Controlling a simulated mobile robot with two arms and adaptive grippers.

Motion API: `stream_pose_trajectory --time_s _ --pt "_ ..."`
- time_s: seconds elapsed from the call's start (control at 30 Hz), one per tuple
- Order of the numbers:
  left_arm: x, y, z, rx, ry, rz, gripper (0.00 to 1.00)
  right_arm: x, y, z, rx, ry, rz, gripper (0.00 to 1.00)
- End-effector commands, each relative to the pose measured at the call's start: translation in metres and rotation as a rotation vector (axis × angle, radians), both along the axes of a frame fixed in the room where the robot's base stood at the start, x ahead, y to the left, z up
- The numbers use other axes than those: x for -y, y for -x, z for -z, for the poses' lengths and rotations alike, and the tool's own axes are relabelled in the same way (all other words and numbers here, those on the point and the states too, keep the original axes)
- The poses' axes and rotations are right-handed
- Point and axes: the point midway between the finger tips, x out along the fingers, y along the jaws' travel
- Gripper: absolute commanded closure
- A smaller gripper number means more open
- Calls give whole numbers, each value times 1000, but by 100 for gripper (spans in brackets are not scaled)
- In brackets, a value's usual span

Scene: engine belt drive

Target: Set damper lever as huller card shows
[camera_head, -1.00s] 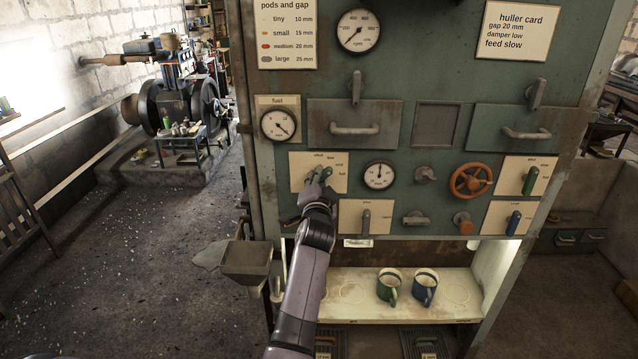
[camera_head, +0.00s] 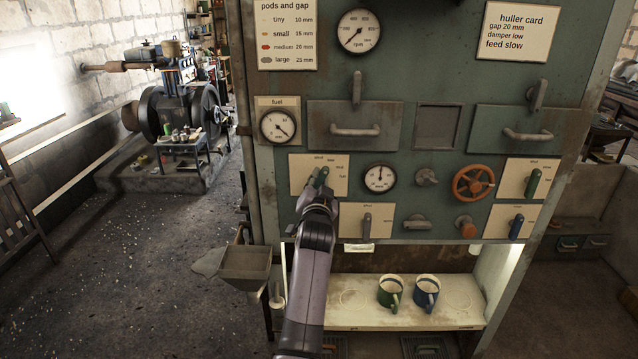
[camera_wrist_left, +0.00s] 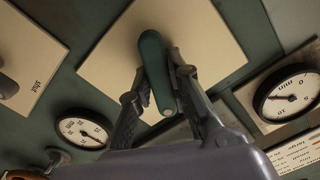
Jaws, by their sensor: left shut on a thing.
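The huller card (camera_head: 516,30) at the top right of the green panel reads gap 20 mm, damper low, feed slow. My left gripper (camera_head: 318,184) is at a cream plate (camera_head: 300,166) left of centre, with small labels around its upper right. In the left wrist view my left gripper (camera_wrist_left: 158,88) has its fingers on both sides of a dark green lever (camera_wrist_left: 154,62), shut on it. The gripper partly hides this lever in the head view. Its exact setting is hard to read. My right gripper is not in view.
A second green lever (camera_head: 532,183), a blue lever (camera_head: 516,227) and a grey lever (camera_head: 366,226) sit on other plates. An orange handwheel (camera_head: 473,183) is at the right. A green mug (camera_head: 388,292) and a blue mug (camera_head: 426,293) stand on the shelf below.

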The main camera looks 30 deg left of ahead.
Motion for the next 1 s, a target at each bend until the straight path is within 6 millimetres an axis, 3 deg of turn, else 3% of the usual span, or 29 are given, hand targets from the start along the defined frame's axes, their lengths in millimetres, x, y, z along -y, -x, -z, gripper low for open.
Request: stream_pose_trajectory --time_s 0.1,0.13,0.4,0.77,1.0 --pt "0 0 1 -3 1 -1 100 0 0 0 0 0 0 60" --pt "0 0 1 -3 1 -1 82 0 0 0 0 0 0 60" --pt "0 0 1 -2 0 0 64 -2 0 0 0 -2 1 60" --pt "2 2 1 -2 -1 0 63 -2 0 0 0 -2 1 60" --pt "17 27 2 -3 -1 1 63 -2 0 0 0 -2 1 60"
